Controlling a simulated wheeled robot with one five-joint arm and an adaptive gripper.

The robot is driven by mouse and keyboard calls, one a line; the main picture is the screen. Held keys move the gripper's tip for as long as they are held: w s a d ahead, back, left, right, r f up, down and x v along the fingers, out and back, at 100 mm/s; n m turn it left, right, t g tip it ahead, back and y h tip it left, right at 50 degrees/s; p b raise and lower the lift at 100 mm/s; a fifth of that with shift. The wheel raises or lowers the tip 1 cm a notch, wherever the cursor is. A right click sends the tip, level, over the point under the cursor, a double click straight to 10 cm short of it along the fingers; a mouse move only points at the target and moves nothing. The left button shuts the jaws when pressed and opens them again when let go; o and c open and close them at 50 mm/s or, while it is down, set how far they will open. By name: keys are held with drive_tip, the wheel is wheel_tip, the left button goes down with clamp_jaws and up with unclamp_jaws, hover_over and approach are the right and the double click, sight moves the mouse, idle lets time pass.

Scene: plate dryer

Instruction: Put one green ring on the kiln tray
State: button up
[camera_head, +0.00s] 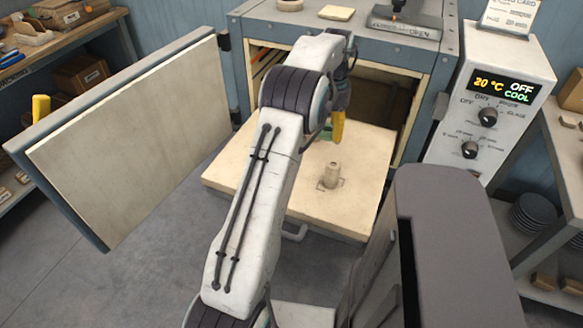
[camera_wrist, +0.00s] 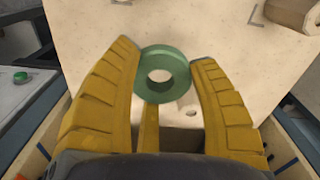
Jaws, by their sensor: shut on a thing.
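The kiln tray (camera_head: 240,170) is a cream slab pulled out at the front of the open kiln. It fills the top of the wrist view (camera_wrist: 205,30). My gripper (camera_wrist: 165,75) has yellow fingers and is shut on a green ring (camera_wrist: 165,57), one finger on each side of it. The ring is over the tray; I cannot tell whether it touches it. In the head view my gripper (camera_head: 338,130) is over the back part of the tray, with a bit of green beside it. A tan cylinder (camera_head: 331,174) stands on the tray, nearer the front.
The kiln door (camera_head: 130,140) stands wide open at left. The control box (camera_head: 489,100) at right reads 20 °C, OFF, COOL. Shelves stand at both sides. The tray's front left is bare. Thin corner marks show on the tray.

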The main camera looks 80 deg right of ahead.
drive_tip(key=w+a+f, duration=0.2)
drive_tip(key=w+a+f+b, duration=0.1)
drive_tip(key=w+a+f, duration=0.1)
drive_tip(key=w, duration=0.1)
drive_tip(key=w+a+f, duration=0.2)
drive_tip(key=w, duration=0.1)
drive_tip(key=shift+a+f+b, duration=0.15)
drive_tip(key=shift+a+b, duration=0.2)
drive_tip(key=shift+b, duration=0.05)
drive_tip(key=shift+f, duration=2.05)
drive_tip(key=shift+f, duration=0.1)
drive_tip(key=o, duration=1.1)
wheel_tip(320, 180, up, 12)
drive_tip(key=p, duration=0.1)
drive_tip(key=shift+w, duration=0.1)
